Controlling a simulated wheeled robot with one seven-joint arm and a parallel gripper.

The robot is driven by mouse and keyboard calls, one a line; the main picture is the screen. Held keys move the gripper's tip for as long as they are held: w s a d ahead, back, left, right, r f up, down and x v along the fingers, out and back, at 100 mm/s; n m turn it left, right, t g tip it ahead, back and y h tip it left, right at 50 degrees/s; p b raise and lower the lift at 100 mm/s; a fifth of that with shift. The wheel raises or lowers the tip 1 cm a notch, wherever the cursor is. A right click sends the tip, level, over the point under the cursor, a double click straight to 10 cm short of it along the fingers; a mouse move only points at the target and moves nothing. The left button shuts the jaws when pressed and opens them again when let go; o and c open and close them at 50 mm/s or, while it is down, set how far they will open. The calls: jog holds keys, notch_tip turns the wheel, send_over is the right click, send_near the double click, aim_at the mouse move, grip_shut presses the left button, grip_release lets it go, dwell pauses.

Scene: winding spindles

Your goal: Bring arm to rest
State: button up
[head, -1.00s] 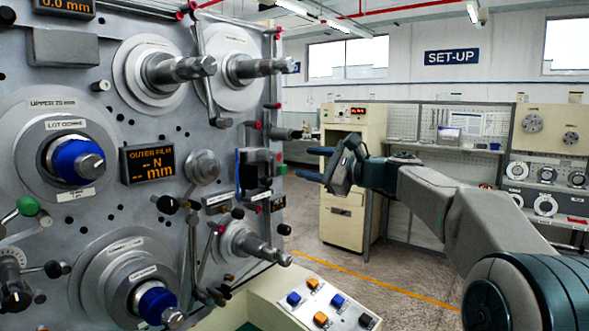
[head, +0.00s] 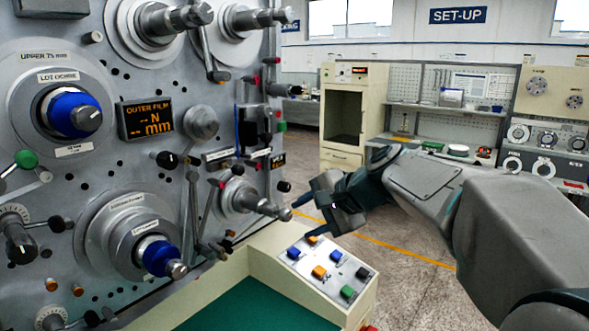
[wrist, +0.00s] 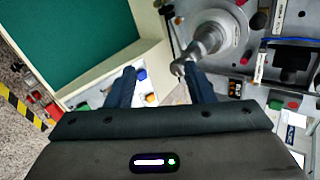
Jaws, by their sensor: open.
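My gripper (head: 303,219) is open and empty in the head view, in front of the machine's right edge and above the button console. In the wrist view its two dark fingers (wrist: 160,86) stand apart with nothing held between them. A bare metal spindle (head: 245,199) on the machine's lower right is close to the fingertips. It also shows in the wrist view (wrist: 213,40), its tip near the right finger; I cannot tell whether they touch. My arm reaches in from the right side of the head view.
The winding machine panel (head: 95,160) with blue-cored spindles fills the left. A sloped console (head: 325,268) with coloured buttons and a green surface (head: 260,305) lie below. A cream cabinet (head: 350,115) and workbench stand behind. Open floor with a yellow line lies between.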

jog(key=s+d+f+n+g+h, duration=0.1)
jog(key=s+d+f+n+h, duration=0.3)
jog(key=s, duration=0.7)
jog(key=s+d+f+n+g+h, duration=0.2)
jog(key=s+d+f+n, duration=0.3)
jog(key=s+f, duration=0.7)
jog(key=d+f+h, duration=0.1)
jog(key=d, duration=0.1)
jog(key=shift+d+f+n+g+h, duration=0.3)
jog(key=shift+d+h, duration=0.1)
